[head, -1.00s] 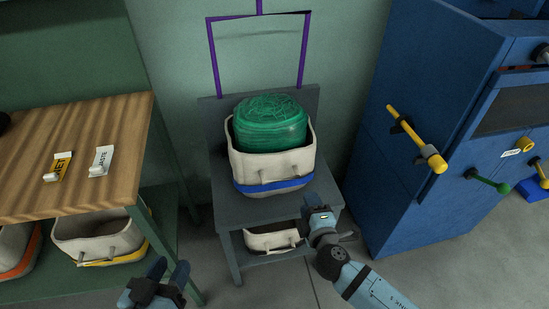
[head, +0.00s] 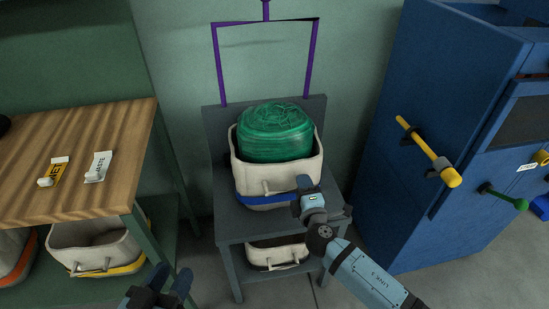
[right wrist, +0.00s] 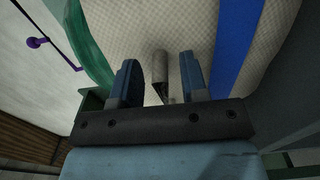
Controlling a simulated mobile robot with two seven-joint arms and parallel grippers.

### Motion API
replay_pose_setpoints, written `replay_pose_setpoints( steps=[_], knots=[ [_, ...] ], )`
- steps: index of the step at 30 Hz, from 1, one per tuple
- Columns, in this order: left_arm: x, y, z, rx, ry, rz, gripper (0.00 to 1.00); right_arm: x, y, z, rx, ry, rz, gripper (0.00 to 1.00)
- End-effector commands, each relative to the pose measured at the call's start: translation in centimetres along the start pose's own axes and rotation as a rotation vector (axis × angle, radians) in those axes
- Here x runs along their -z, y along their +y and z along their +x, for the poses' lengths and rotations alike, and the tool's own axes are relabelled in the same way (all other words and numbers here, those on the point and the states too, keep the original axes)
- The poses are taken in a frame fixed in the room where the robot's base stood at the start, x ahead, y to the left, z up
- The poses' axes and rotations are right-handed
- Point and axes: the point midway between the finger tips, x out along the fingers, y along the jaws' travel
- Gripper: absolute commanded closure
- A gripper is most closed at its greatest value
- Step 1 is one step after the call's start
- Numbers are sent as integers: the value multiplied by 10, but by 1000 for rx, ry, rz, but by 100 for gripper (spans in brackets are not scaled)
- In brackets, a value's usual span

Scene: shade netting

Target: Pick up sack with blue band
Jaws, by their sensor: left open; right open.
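The cream sack with the blue band (head: 300,171) stands upright on the grey stand, with rolled green netting (head: 275,133) filling its top. Its blue band (right wrist: 237,45) runs beside the fingers in the right wrist view. My right gripper (head: 308,188) is open at the sack's front right side. In the right wrist view its fingers (right wrist: 158,80) lie on either side of a grey handle (right wrist: 160,67) on the sack; contact cannot be told. My left gripper (head: 169,279) is open and empty at the bottom left, away from the sack.
The grey stand (head: 222,225) holds another cream sack (head: 277,253) on its lower shelf. A wooden table (head: 100,135) is at left, with a yellow-banded sack (head: 95,248) below. A blue cabinet (head: 425,220) with a yellow handle (head: 428,150) stands at right.

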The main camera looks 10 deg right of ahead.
Motion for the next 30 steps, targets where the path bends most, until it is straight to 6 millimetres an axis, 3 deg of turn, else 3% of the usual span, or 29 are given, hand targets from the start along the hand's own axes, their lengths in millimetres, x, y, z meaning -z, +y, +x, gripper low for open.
replay_pose_setpoints(
  steps=[6, 25, 30],
  knots=[
    [4, 2, 2, -7, 21, -3, 57, 0, 0, 10, 0, -1, 0, 60],
    [2, 2, 1, -9, 21, -3, 57, 0, 0, 10, 1, 0, -1, 60],
    [2, 2, 1, -9, 19, -3, 57, 0, 0, 10, 1, 0, 0, 96]
  ],
)
